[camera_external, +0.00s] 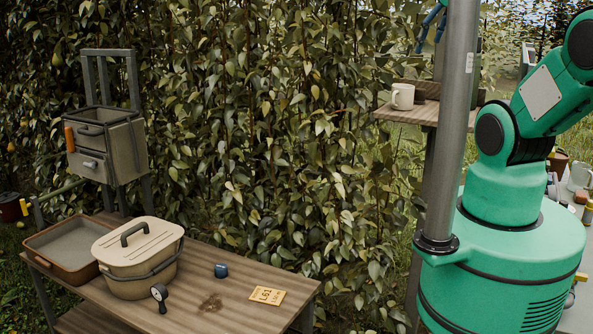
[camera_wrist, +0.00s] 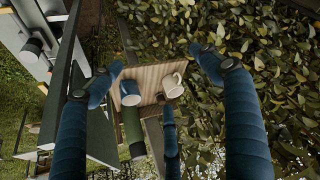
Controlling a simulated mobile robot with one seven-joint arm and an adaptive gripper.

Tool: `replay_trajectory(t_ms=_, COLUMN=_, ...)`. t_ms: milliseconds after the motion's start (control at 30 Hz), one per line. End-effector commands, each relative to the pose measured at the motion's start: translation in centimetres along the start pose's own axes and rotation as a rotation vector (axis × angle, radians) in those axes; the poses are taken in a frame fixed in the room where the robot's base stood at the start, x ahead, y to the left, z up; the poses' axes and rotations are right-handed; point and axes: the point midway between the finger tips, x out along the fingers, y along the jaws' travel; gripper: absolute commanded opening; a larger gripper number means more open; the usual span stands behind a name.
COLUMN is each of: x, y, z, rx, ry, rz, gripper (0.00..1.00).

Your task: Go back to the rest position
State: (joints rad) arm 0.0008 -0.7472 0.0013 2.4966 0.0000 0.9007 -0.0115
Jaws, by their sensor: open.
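My gripper (camera_wrist: 156,60) has dark blue jointed fingers spread wide apart, with nothing between them, in the wrist view. In the external view, the tips of the fingers (camera_external: 430,22) show at the top edge beside the grey pole, above the small wooden shelf; the rest is hidden or out of frame. Below the fingers in the wrist view lies the wooden shelf (camera_wrist: 151,74) with a white mug (camera_wrist: 171,88) and a blue mug (camera_wrist: 130,95). The fingers look apart from both mugs. The white mug also shows in the external view (camera_external: 403,97).
A grey pole (camera_external: 455,130) stands by my arm. A leafy hedge (camera_external: 290,110) fills the back. A bench (camera_external: 190,285) holds a lidded tub (camera_external: 137,280), a tray (camera_external: 42,262) and a yellow card (camera_external: 267,295). A green cylinder (camera_wrist: 133,132) is beside the shelf.

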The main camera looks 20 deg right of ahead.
Motion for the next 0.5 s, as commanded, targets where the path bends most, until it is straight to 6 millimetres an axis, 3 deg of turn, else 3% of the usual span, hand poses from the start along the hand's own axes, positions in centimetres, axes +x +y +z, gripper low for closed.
replay_trajectory(t_ms=500, x=0.49, y=-0.03, z=0.4, rx=0.012, ry=0.001, rz=0.0, gripper=0.78)
